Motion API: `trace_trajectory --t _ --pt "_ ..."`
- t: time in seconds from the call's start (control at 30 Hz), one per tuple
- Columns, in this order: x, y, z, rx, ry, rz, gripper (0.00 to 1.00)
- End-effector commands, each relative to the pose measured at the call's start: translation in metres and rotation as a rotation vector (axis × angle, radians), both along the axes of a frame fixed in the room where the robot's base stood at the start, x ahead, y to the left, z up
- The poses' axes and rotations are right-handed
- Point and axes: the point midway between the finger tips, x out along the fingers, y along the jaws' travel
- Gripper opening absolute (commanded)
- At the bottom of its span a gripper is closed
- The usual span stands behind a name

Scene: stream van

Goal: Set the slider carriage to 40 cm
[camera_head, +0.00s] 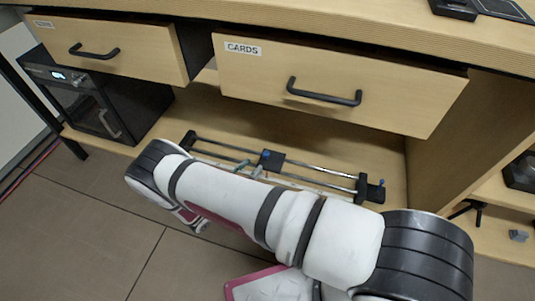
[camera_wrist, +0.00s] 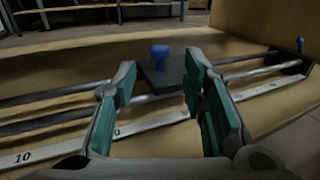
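The slider (camera_head: 330,172) lies on the lower shelf under the drawers, with two rails between dark end blocks. Its dark carriage (camera_head: 271,160) sits near the middle of the rails and has a blue knob (camera_wrist: 160,52) on top. A pale ruler strip (camera_wrist: 60,148) runs along the near side; a "10" reads at left in the wrist view, other marks are partly hidden. My gripper (camera_wrist: 160,108) is open and empty, its teal pads on the near side of the carriage. The right finger overlaps the carriage in the picture; contact cannot be told.
The drawer marked CARDS (camera_head: 340,85) and another drawer (camera_head: 110,48) hang above the shelf, both pulled out somewhat. A black cabinet (camera_head: 95,95) stands at left. A small tripod (camera_head: 468,209) is at right. Floor in front is clear.

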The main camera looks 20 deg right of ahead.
Motion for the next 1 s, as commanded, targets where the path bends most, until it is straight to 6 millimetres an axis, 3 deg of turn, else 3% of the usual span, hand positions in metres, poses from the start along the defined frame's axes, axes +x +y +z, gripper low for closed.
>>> trace_trajectory --t 0.2,0.4,0.6,0.9,1.0 --pt "0.023 -0.039 -0.002 0.001 -0.001 -0.005 0.39" --pt "0.039 -0.064 -0.001 0.002 -0.001 -0.003 0.39" --pt "0.046 -0.076 0.000 0.001 -0.001 -0.001 0.39" --pt "0.047 -0.077 0.000 0.001 0.000 -0.001 0.39" --pt "0.047 -0.077 0.000 0.001 0.000 -0.001 0.19"
